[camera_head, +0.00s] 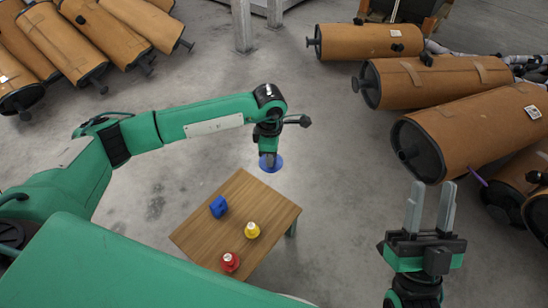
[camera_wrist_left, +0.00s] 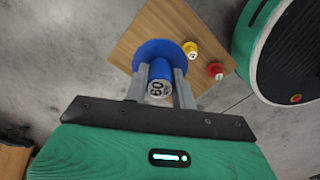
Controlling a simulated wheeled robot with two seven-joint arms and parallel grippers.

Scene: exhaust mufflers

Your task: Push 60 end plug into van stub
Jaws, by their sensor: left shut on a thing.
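My left gripper (camera_head: 268,157) is shut on the blue 60 end plug (camera_head: 271,164) and holds it above the far edge of the small table. In the left wrist view the plug's wide blue disc (camera_wrist_left: 160,50) faces away from the wrist. Its end marked 60 (camera_wrist_left: 158,88) sits between the fingers of my left gripper (camera_wrist_left: 162,75). I cannot tell which one is the van stub. My right gripper (camera_head: 431,207) is open and empty, fingers pointing up the picture.
More brown mufflers (camera_head: 65,45) lie at upper left, others at right (camera_head: 365,42). Bare floor lies between the table and the right mufflers.

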